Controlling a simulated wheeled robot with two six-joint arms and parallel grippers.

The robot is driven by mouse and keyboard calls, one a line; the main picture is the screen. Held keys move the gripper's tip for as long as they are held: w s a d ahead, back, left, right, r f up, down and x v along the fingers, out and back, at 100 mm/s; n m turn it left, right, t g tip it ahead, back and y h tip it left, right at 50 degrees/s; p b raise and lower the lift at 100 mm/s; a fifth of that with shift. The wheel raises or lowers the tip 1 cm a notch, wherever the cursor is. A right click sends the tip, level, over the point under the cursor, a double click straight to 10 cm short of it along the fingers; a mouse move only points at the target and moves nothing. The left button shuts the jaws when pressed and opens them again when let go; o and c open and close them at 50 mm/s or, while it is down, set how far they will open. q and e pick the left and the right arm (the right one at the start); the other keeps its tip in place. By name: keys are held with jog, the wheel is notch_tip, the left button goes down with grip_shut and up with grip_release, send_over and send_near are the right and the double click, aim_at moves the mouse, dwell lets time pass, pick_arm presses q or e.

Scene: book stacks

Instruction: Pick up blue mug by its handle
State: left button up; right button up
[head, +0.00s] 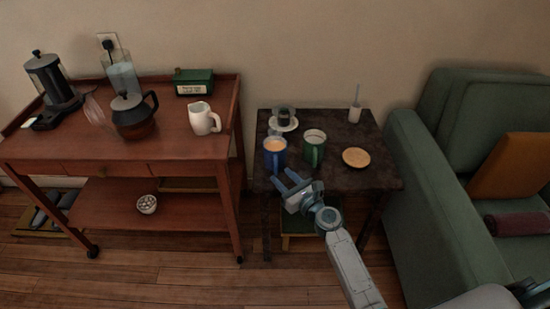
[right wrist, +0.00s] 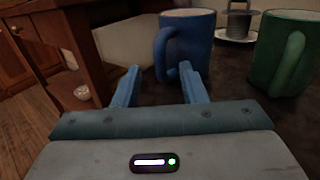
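The blue mug (head: 274,157) stands upright near the front left edge of the small dark table (head: 340,140), with a brownish drink inside. In the right wrist view the blue mug (right wrist: 190,42) is just ahead, its handle (right wrist: 166,55) on the left side. My right gripper (head: 287,184) is open and empty, close in front of the mug. In the right wrist view its two blue fingers (right wrist: 157,86) are apart, with the handle beyond the gap; I see no contact.
A green mug (head: 314,148) stands right of the blue mug. A metal cup on a saucer (head: 284,122) is behind, and a round coaster (head: 356,157) is to the right. A wooden cart (head: 160,155) stands left, a green armchair (head: 425,200) right.

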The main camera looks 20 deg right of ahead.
aim_at(275, 159)
jog(key=shift+x, duration=1.15)
grip_shut()
jog(key=shift+r, duration=0.15)
